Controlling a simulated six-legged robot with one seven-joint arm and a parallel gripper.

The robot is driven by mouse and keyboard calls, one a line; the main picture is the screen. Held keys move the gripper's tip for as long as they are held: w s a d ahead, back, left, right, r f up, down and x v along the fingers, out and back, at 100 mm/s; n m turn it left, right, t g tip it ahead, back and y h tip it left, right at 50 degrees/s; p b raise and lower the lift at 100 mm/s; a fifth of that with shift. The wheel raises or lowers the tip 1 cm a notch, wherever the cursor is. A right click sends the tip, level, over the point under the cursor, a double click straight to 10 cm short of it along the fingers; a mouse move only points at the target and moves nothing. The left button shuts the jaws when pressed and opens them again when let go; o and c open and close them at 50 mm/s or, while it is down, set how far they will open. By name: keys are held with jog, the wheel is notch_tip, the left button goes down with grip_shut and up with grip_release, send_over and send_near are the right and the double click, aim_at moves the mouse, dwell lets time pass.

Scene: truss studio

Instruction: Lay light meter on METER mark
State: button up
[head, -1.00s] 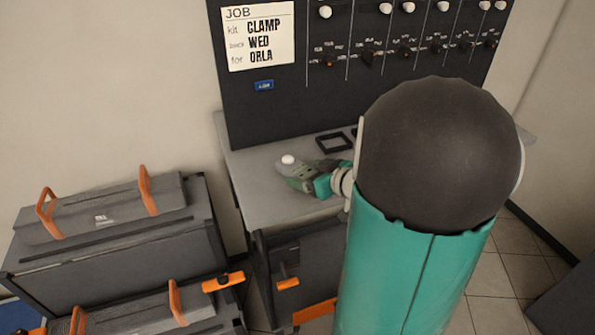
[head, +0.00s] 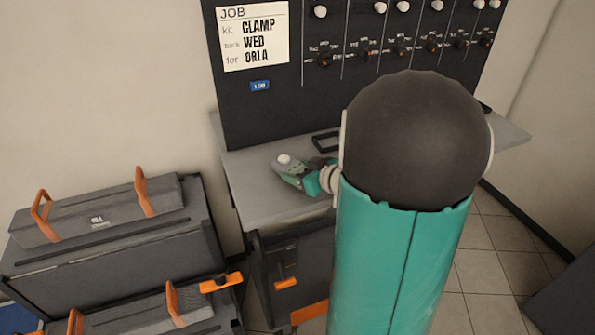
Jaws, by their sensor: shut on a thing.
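My gripper (head: 290,172) is at the end of my green arm, over the left part of the grey bench top (head: 255,208). It is shut on the light meter (head: 284,159), of which a small white dome shows above the fingers. The rest of the meter is hard to make out against the gripper. I cannot tell whether it touches the bench. The METER mark cannot be made out; part of the bench is hidden behind my arm.
A dark square frame (head: 327,141) lies on the bench near the black panel (head: 285,100) with knobs. A JOB card (head: 252,36) is on the panel. Grey cases with orange handles (head: 100,215) stand left of the bench. The bench's front left is clear.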

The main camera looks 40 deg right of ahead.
aim_at(300, 171)
jog(key=shift+r, duration=0.65)
jog(key=r, duration=0.2)
jog(key=shift+s+r, duration=0.2)
jog(key=shift+r, duration=0.1)
jog(key=s+a+r, duration=0.5)
jog(key=s+r, duration=0.4)
jog(key=s, duration=0.3)
jog(key=shift+s, duration=0.35)
jog(key=shift+a, duration=0.1)
